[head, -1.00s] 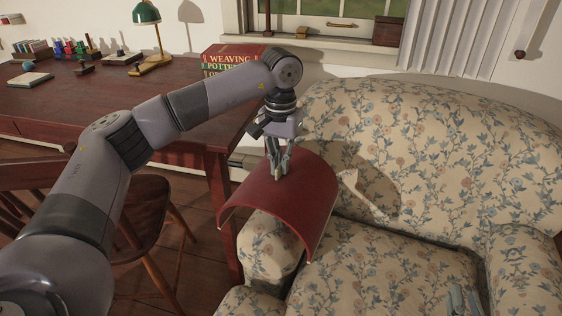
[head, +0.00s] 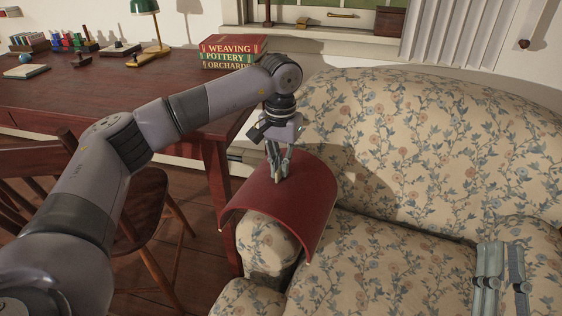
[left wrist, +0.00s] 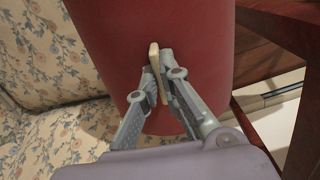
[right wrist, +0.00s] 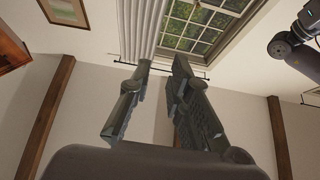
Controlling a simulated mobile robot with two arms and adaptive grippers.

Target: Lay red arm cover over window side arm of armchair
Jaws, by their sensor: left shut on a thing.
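The red arm cover (head: 287,207) is a curved, arched sheet. It lies over or just above the floral armchair's (head: 425,140) left arm (head: 262,245), open side down; I cannot tell whether it touches the fabric. The arm's rounded front shows below the cover's front edge. My left gripper (head: 281,175) points down at the top of the cover. In the left wrist view its fingers are shut on a small beige tab (left wrist: 153,62) on the red cover (left wrist: 195,45).
A dark red desk (head: 110,95) with stacked books (head: 232,52) and a green lamp (head: 147,12) stands left of the armchair. A wooden chair (head: 150,215) is in front of the desk. The window sill (head: 310,35) is behind. The seat's middle is clear.

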